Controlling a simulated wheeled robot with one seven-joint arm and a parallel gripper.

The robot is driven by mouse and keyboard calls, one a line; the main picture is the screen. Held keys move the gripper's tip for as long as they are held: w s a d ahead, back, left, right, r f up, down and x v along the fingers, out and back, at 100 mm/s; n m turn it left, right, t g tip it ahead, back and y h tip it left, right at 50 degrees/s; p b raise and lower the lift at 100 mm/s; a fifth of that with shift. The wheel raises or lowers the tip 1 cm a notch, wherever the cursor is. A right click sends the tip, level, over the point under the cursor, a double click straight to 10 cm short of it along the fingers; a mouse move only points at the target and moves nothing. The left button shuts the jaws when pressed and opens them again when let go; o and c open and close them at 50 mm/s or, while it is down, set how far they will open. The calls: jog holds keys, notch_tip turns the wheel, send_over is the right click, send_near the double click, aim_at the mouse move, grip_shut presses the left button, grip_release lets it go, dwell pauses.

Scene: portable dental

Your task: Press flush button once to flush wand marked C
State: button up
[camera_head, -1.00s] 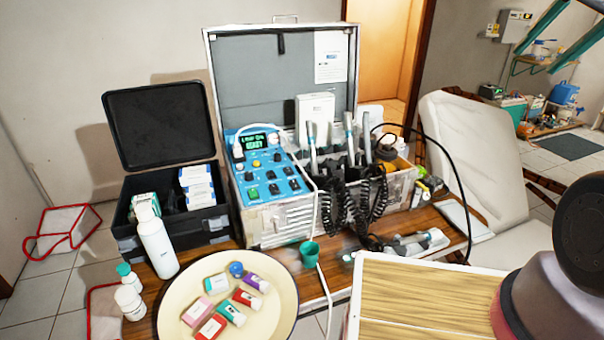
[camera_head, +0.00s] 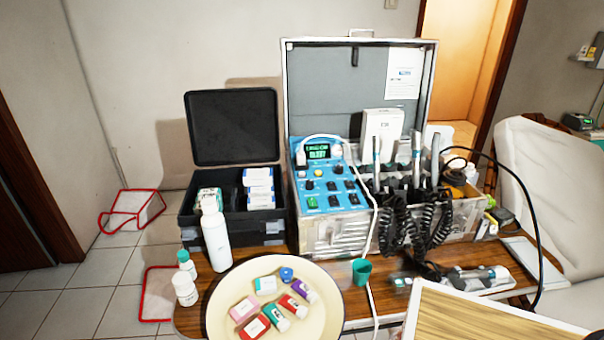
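The dental unit's blue control panel (camera_head: 328,180) is in the middle of the head view, inside an open silver case (camera_head: 361,80). It has a small green-lit display (camera_head: 318,152), several knobs and several dark buttons. One button, at the panel's lower left, is green (camera_head: 312,203). Labels are too small to read, so I cannot tell which is the flush button. Several wands (camera_head: 416,155) with black coiled cords stand upright right of the panel. Their letter marks cannot be read. My gripper is not in view.
A black open case (camera_head: 232,130) and white bottle (camera_head: 215,235) stand left of the unit. A cream tray (camera_head: 223,305) with small boxes is in front, beside a green cup (camera_head: 361,271). A white cable crosses the panel's right edge. A wood-topped surface (camera_head: 480,320) is at lower right.

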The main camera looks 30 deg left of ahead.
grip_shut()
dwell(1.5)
